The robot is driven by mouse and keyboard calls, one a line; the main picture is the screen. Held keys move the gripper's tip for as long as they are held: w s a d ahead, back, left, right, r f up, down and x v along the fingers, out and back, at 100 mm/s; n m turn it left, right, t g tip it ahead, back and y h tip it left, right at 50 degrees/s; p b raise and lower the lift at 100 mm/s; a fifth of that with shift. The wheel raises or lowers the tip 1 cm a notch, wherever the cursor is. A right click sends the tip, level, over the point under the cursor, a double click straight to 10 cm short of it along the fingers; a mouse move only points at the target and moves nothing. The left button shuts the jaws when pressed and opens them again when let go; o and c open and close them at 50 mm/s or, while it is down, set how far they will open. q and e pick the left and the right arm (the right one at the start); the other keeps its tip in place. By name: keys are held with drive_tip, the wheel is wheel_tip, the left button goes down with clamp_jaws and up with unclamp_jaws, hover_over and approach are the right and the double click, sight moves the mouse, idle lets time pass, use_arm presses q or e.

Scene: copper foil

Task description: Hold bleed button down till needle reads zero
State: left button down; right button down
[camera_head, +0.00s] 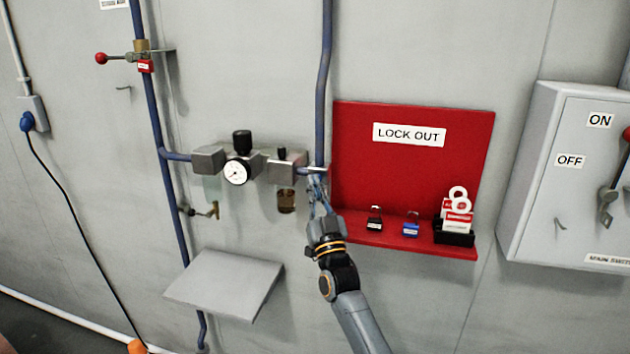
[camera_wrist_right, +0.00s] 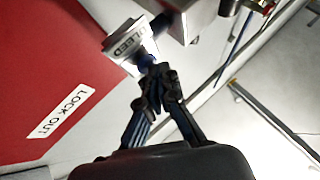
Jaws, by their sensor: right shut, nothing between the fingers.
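The pressure gauge (camera_head: 236,172) has a round white dial and sits in the grey regulator assembly on the wall. Its needle is too small to read surely. My right gripper (camera_head: 316,182) is shut with nothing in it, just right of the assembly, beside the red board's left edge. In the right wrist view a plate marked BLEED (camera_wrist_right: 126,44) stands just beyond the shut fingertips (camera_wrist_right: 154,76). My left gripper is out of view.
A red LOCK OUT board (camera_head: 410,170) carries padlocks and tags on its shelf, close right of my arm. A grey sloped shelf (camera_head: 225,285) juts out lower left. A grey ON/OFF switch box (camera_head: 565,180) is at far right. Blue pipes (camera_head: 324,80) run up the wall.

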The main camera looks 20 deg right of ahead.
idle(0.4)
drive_tip(key=shift+s+a+f+p, duration=0.1)
drive_tip(key=shift+s+a+p, duration=0.3)
drive_tip(key=shift+s+p, duration=0.25)
drive_tip(key=s+a+p, duration=0.1)
drive_tip(key=s+a, duration=0.1)
drive_tip(key=s, duration=0.1)
drive_tip(key=s+a+p, duration=0.1)
drive_tip(key=shift+s+p, duration=0.15)
drive_tip(key=shift+p, duration=0.2)
